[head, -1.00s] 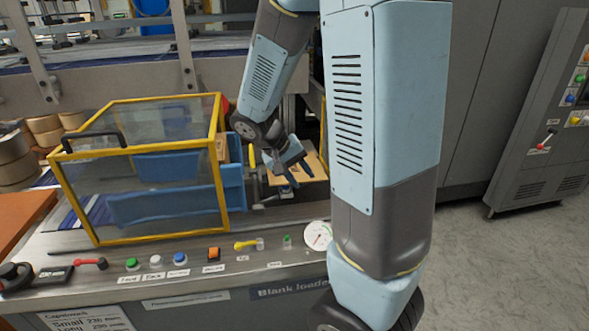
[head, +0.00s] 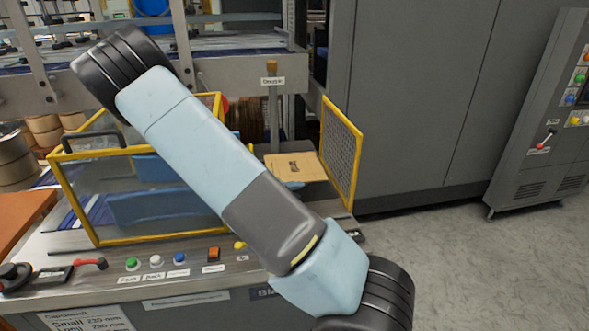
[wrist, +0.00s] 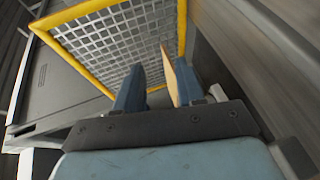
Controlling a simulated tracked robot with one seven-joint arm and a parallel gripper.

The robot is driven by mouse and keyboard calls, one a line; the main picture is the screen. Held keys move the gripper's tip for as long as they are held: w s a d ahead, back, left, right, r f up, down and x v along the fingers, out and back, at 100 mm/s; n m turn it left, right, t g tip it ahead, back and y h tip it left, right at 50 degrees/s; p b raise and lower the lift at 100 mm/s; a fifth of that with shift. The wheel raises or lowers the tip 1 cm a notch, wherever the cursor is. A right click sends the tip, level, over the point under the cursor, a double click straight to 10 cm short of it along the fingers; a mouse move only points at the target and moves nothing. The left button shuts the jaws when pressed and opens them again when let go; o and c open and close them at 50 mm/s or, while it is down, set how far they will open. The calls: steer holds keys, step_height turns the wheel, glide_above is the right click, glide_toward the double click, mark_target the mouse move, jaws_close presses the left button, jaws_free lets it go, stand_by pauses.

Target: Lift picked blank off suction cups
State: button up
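The picked blank (head: 293,167) is a tan cardboard sheet with a dark mark, lying roughly flat beside the mesh guard in the head view. A bit of blue shows under its front edge; I cannot tell whether it is a suction cup. In the wrist view the blank (wrist: 170,74) shows nearly edge-on between the two blue fingers of my gripper (wrist: 160,88). It lies close to the right finger, with a clear gap to the left finger. My gripper is open around the blank's edge. In the head view my gripper is hidden behind my arm.
A yellow-framed mesh guard (head: 341,150) stands just right of the blank and ahead of the fingers. A clear yellow-framed cover (head: 85,193) is at left. A wooden-handled lever (head: 272,100) rises behind the blank. Panel buttons (head: 180,257) line the front edge.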

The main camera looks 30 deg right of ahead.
steer(key=w+f+n+t, duration=0.1)
steer(key=w+f+n+t+h, duration=0.1)
steer(key=w+t, duration=0.1)
steer(key=w+f+n+t, duration=0.1)
steer(key=f, duration=0.1)
steer(key=shift+w+a+t, duration=0.15)
steer(key=shift+a+t, duration=0.25)
steer(key=shift+w+d+n, duration=0.1)
steer(key=shift+n, duration=0.2)
steer(key=shift+x, duration=3.65)
steer(key=shift+c, duration=0.4)
jaws_close()
